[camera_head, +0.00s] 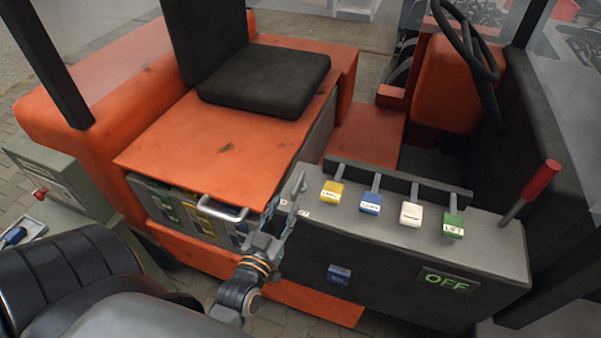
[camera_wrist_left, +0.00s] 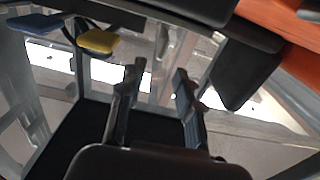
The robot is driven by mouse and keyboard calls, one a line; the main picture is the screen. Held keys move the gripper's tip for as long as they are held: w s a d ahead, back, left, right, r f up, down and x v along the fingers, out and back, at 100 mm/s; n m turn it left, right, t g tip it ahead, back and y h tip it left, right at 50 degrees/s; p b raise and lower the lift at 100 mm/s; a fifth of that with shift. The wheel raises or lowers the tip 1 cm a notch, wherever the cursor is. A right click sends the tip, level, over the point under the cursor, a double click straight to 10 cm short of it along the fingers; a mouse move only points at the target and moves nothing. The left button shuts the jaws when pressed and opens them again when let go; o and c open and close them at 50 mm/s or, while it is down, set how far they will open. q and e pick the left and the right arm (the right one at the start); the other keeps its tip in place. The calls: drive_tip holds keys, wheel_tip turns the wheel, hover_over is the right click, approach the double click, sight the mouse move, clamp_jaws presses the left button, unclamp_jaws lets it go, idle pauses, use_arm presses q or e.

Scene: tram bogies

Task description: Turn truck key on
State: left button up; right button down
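A small blue piece that looks like the key (camera_head: 339,274) sits on the near front face of the grey control console (camera_head: 400,250). Its label is too small to read. A dark sign (camera_head: 447,281) reads OFF in green letters to its right. My left gripper (camera_head: 287,203) is at the console's left end, above and to the left of the blue piece and apart from it. In the left wrist view its two fingers (camera_wrist_left: 157,85) stand apart with nothing between them. My right gripper is not in view.
Yellow (camera_head: 334,192), blue (camera_head: 371,203), white (camera_head: 411,214) and green (camera_head: 453,225) levers stand on the console top. A red-handled lever (camera_head: 541,180) is at the right end. The orange truck body with a black seat (camera_head: 265,80) lies behind. A metal handle (camera_head: 222,211) juts out left of my gripper.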

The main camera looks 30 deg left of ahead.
sight(300, 177)
use_arm(q)
drive_tip(key=p+x, duration=0.2)
drive_tip(key=x, duration=0.9)
drive_tip(key=shift+w+d, duration=0.1)
drive_tip(key=shift+w, duration=0.1)
drive_tip(key=shift+c, duration=0.4)
clamp_jaws()
